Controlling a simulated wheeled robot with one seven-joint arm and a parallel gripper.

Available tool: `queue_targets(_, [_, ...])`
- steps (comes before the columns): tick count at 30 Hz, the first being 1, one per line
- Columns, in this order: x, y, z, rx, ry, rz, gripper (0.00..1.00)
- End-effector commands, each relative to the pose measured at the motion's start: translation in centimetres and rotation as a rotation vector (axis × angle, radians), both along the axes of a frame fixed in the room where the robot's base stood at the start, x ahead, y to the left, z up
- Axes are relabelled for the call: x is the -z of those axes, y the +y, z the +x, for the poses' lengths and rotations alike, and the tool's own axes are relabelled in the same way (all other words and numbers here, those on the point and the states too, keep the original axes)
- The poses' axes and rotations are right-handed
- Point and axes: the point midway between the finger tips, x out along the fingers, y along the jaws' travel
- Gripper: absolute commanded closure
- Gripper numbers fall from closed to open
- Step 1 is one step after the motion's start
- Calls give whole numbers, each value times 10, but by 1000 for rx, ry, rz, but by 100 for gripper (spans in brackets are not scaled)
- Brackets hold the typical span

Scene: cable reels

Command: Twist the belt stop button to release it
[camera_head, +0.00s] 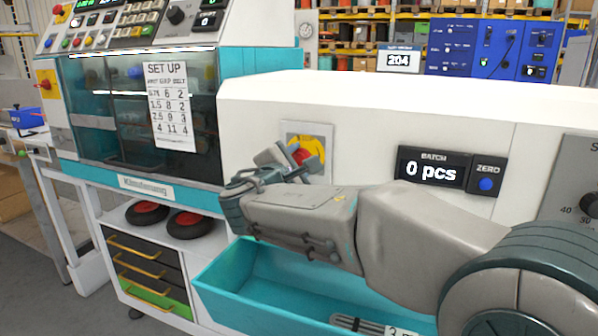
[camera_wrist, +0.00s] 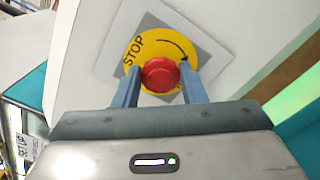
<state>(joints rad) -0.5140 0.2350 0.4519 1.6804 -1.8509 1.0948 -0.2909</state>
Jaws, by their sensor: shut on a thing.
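The belt stop button is a red mushroom knob (camera_wrist: 160,75) on a round yellow plate marked STOP (camera_wrist: 158,40) in the wrist view. The plate sits on a grey square on the machine's white front. In the head view the button (camera_head: 302,156) shows partly behind my gripper (camera_head: 279,157). My gripper's two grey-blue fingers (camera_wrist: 160,88) are on the left and right sides of the red knob and closed on it. The STOP lettering and arrow look tilted in the wrist view. My arm covers part of the machine front below the button.
A batch display (camera_head: 432,168) reading 0 pcs and a ZERO button (camera_head: 486,183) are right of the stop button. A teal tray (camera_head: 215,287) is below my arm. A SET UP sheet (camera_head: 167,105) hangs on the machine window. Another yellow-backed red button (camera_head: 46,84) is at far left.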

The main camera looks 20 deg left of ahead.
Motion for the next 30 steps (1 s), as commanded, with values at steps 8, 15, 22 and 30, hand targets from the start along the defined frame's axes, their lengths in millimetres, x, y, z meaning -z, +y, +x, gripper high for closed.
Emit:
queue_targets(8, [1,0,0,1,1,25,85])
queue_targets(15, [1,0,0,2,1,23,85])
queue_targets(22, [1,0,0,1,0,23,40])
queue_targets(30, [0,1,-9,0,0,22,40])
